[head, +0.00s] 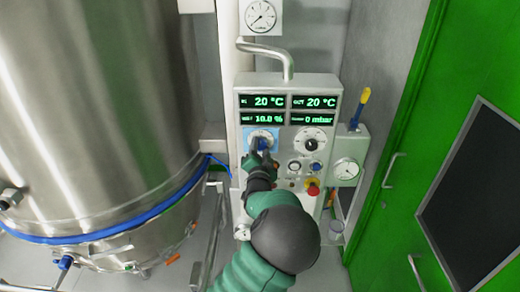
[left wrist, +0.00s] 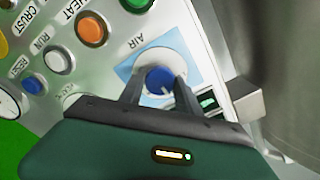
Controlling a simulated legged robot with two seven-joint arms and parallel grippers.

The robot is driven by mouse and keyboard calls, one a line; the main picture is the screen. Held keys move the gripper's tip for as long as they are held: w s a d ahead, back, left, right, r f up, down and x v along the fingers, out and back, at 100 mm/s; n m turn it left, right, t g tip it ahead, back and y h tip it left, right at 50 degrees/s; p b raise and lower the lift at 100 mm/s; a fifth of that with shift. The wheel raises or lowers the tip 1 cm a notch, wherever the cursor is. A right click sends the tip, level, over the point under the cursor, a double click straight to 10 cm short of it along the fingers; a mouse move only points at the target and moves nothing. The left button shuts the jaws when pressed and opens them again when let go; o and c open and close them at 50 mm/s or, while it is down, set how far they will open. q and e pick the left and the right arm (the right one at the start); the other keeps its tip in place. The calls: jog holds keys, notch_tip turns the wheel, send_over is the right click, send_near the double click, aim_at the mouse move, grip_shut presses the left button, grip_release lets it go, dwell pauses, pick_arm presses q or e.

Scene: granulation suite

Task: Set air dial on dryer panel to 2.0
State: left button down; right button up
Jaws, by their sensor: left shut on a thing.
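The dryer panel (head: 243,170) is a pale box with green digital readouts. The air dial (head: 262,135) sits on a light blue plate at the panel's left; its blue knob (left wrist: 159,79) shows in the left wrist view beside the word AIR. My left gripper (head: 262,150) is at the dial; in the left wrist view its two fingers (left wrist: 158,88) are shut on the knob, one on each side. The fingers hide part of the dial's scale, and I cannot read its setting. My right gripper is not in view.
A second dial (head: 311,142) sits right of the air dial, with buttons and a red-and-yellow emergency stop (head: 313,186) below. A large steel vessel (head: 100,110) stands left. A green door (head: 405,130) is on the right. A curved pipe (head: 270,50) is above the panel.

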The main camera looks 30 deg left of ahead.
pick_arm(q)
jog(key=shift+w+r, duration=0.1)
jog(key=shift+r, duration=0.15)
jog(key=c, duration=1.3)
grip_release()
jog(key=o, duration=0.4)
jog(key=shift+w+f, duration=0.1)
jog(key=shift+f, duration=0.05)
jog(key=shift+o, duration=0.2)
jog(key=shift+f, duration=0.1)
jog(key=b+v, duration=0.2)
jog(key=v, duration=1.4)
jog(key=shift+s+d+b, duration=0.2)
jog(key=shift+s+b, duration=0.15)
jog(key=shift+b, duration=0.05)
jog(key=shift+f, duration=0.1)
